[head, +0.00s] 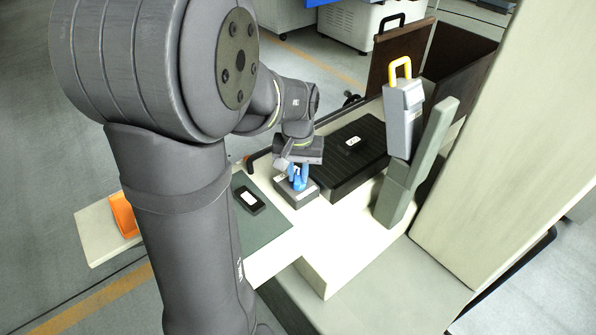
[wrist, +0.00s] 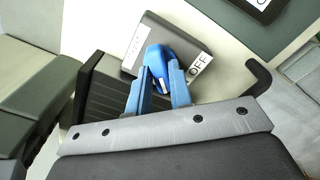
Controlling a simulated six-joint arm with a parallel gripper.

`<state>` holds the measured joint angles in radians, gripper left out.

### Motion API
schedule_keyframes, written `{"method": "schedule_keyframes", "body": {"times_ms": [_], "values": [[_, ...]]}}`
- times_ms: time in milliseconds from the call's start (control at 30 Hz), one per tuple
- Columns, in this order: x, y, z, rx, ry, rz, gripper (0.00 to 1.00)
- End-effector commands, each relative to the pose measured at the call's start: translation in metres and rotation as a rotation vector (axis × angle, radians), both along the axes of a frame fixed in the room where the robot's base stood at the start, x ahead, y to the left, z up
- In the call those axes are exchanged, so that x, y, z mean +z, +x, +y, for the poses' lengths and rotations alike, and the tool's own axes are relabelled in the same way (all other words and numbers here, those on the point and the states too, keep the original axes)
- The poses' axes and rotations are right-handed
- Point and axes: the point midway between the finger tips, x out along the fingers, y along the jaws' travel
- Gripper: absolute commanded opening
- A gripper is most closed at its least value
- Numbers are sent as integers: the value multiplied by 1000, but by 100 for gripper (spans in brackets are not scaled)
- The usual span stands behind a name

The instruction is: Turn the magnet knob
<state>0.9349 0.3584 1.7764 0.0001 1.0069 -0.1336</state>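The magnet knob (wrist: 157,57) is blue and sits on a dark grey box. The box (wrist: 187,42) has a white "OFF" label on its right side and another white label on its left, in the wrist view. In the head view the box (head: 306,193) lies at the end of my arm. My gripper (wrist: 160,76) has blue fingers, one on each side of the knob, with no clear gap between them and it. In the head view the gripper (head: 298,178) reaches down to the box, and its fingers mostly hide the knob.
A black ribbed block (head: 347,170) lies beside the box. A grey case with a yellow handle (head: 402,112) stands behind it at the right. A dark labelled device (head: 249,199) lies on a green mat to the left. An orange object (head: 123,214) is at far left.

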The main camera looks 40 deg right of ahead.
Motion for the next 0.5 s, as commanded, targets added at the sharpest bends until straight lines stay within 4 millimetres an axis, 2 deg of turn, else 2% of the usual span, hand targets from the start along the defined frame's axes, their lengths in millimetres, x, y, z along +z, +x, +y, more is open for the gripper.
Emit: {"method": "schedule_keyframes", "body": {"times_ms": [33, 100, 367, 500], "values": [[0, 0, 0, 0, -1, -1, 30], [0, 0, 0, 0, -1, -1, 38], [1, 0, 0, 1, -1, -1, 38], [11, 1, -1, 1, -3, -1, 38]]}}
